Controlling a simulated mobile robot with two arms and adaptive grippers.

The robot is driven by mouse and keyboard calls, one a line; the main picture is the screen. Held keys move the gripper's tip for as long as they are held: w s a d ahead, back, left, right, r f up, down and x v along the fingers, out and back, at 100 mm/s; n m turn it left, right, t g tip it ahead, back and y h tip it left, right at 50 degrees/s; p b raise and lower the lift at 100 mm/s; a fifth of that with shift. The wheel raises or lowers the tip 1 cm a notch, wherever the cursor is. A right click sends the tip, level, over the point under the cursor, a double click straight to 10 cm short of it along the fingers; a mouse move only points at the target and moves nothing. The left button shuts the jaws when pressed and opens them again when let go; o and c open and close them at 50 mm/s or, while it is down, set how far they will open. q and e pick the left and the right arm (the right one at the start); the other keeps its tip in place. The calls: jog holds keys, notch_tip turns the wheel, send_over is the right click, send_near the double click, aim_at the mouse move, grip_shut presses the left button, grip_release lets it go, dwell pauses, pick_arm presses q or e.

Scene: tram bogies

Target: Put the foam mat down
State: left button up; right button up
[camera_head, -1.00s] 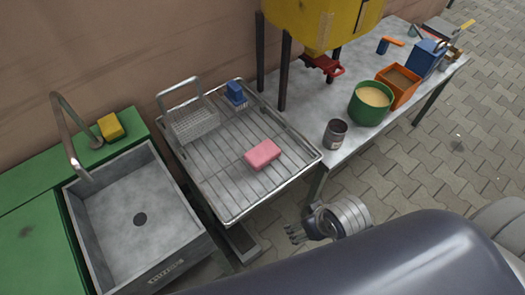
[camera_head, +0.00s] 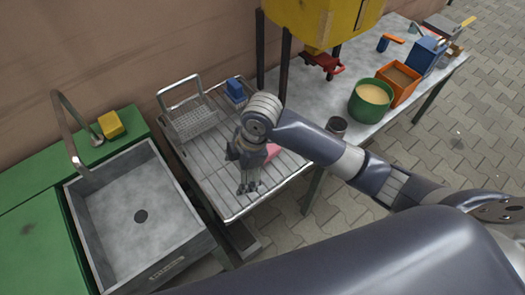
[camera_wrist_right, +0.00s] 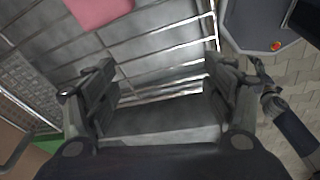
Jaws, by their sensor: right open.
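I see nothing that I can surely name as the foam mat. A pink block (camera_head: 273,151) lies on the wire rack (camera_head: 200,165), partly hidden by my right gripper in the head view; it also shows at the top of the wrist view (camera_wrist_right: 100,10). My right gripper (camera_head: 240,171) is over the rack, left of the pink block. In the wrist view its two fingers (camera_wrist_right: 170,95) are spread with nothing held between them. A dark gripper-like part (camera_wrist_right: 268,88), probably my left gripper, shows at the right of that view; its opening is unclear.
A wire basket (camera_head: 193,120) and a blue item (camera_head: 235,88) stand at the rack's back. A sink (camera_head: 140,215) is to the left, with a yellow sponge (camera_head: 110,124) behind it. A dark can (camera_head: 337,126) and green pot (camera_head: 370,103) stand on the right table.

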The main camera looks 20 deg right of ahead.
aim_at(274, 150)
jog(key=w+d+r+n+g+h, duration=0.1)
jog(key=w+d+r+n+h, duration=0.25)
jog(key=w+d+r, duration=0.4)
jog(key=shift+y, duration=0.45)
jog(key=f, duration=0.4)
jog(key=d+f, duration=0.1)
jog(key=f, duration=0.1)
jog(key=shift+w+d+f, duration=0.1)
jog(key=shift+w, duration=0.3)
jog(key=f, duration=0.1)
jog(key=f+p, duration=0.1)
jog(key=f, duration=0.2)
jog(key=shift+s+f, duration=0.3)
jog(key=shift+f, duration=0.55)
jog(key=c, duration=1.1)
jog(key=shift+r, duration=0.1)
jog(key=shift+c, duration=0.2)
